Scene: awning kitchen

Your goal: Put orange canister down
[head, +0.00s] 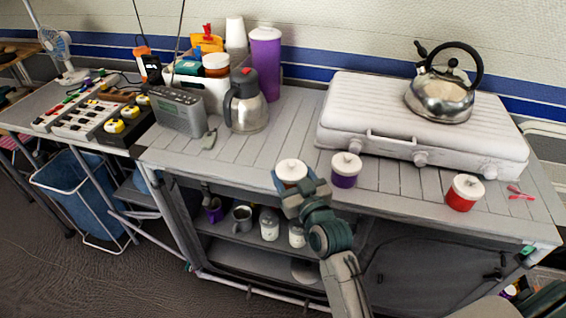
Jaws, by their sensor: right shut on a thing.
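The orange canister (291,171) has a white lid with a small knob. It is upright at the front edge of the grey slatted table (262,150). My right gripper (298,187) is shut on it from the front and hides most of its body. I cannot tell whether its base touches the table. A purple canister (344,176) with a white lid stands just to its right. A red canister (462,198) with a white lid stands farther right. My left gripper is not in view.
A white camping stove (425,120) bears a steel kettle (441,95) at the back right. A steel jug (246,110), a grey radio (179,112) and a purple tumbler (265,62) stand at the back left. The table between purple and red canisters is clear.

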